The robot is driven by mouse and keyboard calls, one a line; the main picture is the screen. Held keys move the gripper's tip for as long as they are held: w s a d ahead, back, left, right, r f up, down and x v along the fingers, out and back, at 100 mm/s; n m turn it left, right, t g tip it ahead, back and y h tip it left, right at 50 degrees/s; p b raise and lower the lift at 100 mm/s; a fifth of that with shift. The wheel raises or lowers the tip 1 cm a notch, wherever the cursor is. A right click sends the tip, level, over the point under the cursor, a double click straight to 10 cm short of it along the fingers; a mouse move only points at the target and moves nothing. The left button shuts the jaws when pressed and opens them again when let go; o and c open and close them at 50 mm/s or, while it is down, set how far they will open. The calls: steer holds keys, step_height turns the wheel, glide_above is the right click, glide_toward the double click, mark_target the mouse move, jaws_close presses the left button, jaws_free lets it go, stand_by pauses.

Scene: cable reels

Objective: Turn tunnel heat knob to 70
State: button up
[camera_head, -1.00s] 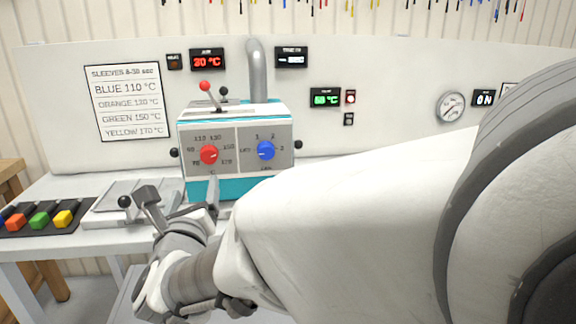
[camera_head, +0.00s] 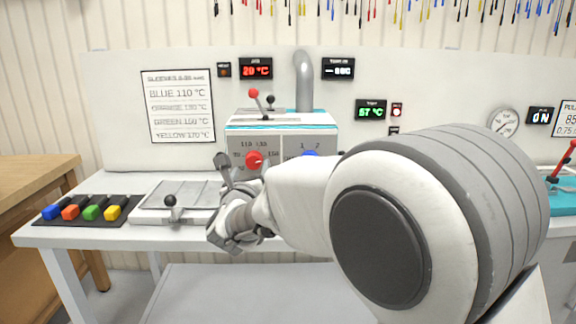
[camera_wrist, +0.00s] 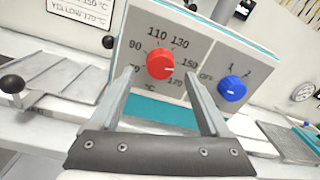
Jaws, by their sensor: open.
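The tunnel machine (camera_head: 312,120) is a white and teal box with a grey front panel. Its red heat knob (camera_head: 254,160) is on the left of that panel, and it also shows in the wrist view (camera_wrist: 160,65). Numbers from 70 to 170 ring the knob. A small pale mark seems to sit on its right side, towards 150; its exact setting is unclear. My gripper (camera_wrist: 159,76) is open and empty, its fingers pointing at the panel on either side below the knob, apparently not touching it. In the head view my gripper (camera_head: 242,164) partly hides the panel's lower left.
A blue knob (camera_wrist: 232,88) with an OFF mark is right of the red one. A lever with a red ball (camera_head: 254,93) stands on the machine. A press with a black-knobbed handle (camera_head: 171,201) and coloured blocks (camera_head: 91,211) are to the left. Displays hang behind.

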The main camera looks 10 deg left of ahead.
mark_target(253, 163)
steer(key=shift+w+a, duration=0.2)
steer(key=shift+w, duration=0.65)
steer(key=shift+w+a, duration=0.15)
steer(key=shift+w, duration=0.7)
jaws_close()
